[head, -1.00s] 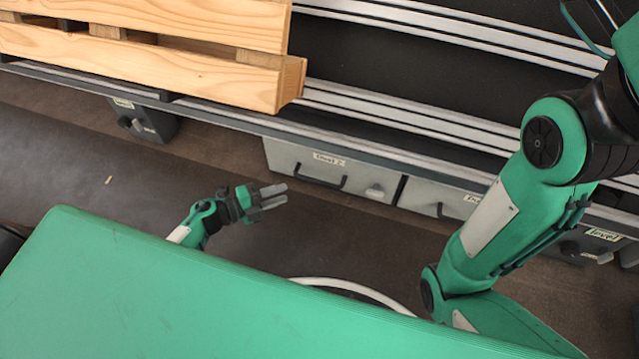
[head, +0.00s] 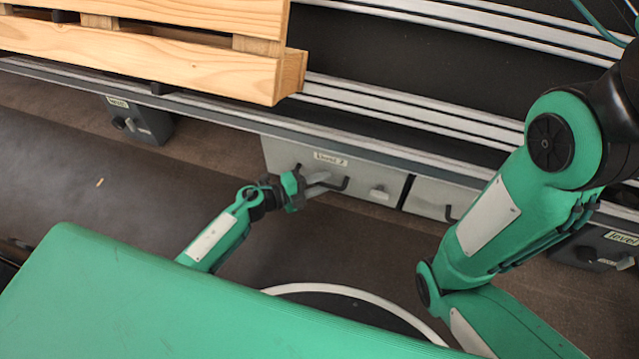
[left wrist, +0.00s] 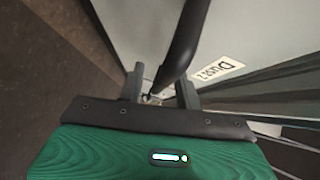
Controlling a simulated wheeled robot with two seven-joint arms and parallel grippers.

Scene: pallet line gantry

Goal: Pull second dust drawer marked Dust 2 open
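My left gripper (head: 319,183) is at the handle. In the left wrist view the black handle (left wrist: 184,42) runs down between the two fingers (left wrist: 160,92), with a gap showing beside it, and the Dust 2 label (left wrist: 218,69) is to its right. The fingers partly hide the handle in the head view. My right arm crosses the right side; its gripper is out of view.
A second grey drawer (head: 428,199) adjoins on the right. Dark lever boxes hang at the left (head: 150,122) and far right (head: 592,246). A wooden pallet (head: 180,62) lies on the conveyor above.

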